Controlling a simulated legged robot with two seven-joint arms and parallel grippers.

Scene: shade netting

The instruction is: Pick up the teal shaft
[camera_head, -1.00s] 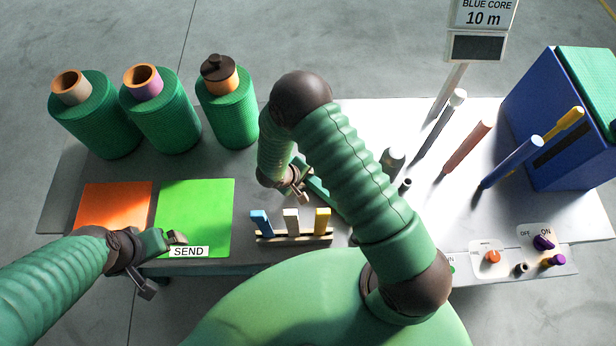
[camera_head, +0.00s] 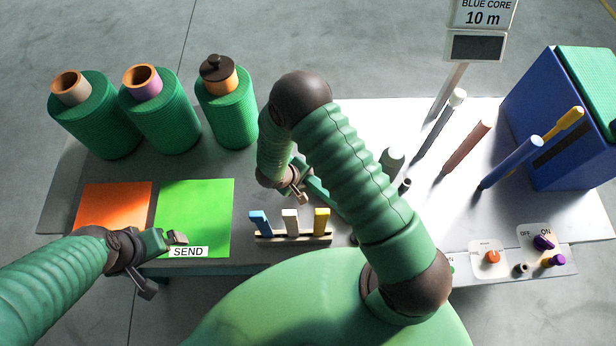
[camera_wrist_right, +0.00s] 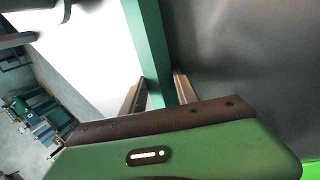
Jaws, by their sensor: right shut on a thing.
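The teal shaft (camera_wrist_right: 146,45) runs between the two jaws of my right gripper (camera_wrist_right: 160,92) in the right wrist view, and the jaws are shut on it. In the head view the shaft (camera_head: 319,190) slants from beside my right gripper (camera_head: 299,190) and passes behind my right arm, which hides part of it. My left gripper (camera_head: 163,263) is by the front edge of the green mat, near the SEND label. Its jaws are apart with nothing between them.
Several rods, including a blue rod (camera_head: 512,163) and a pink rod (camera_head: 467,147), stand on the right. A small rack (camera_head: 293,239) with coloured pegs is in front. Green spools (camera_head: 160,124) stand at the back left. A blue bin (camera_head: 552,115) is far right.

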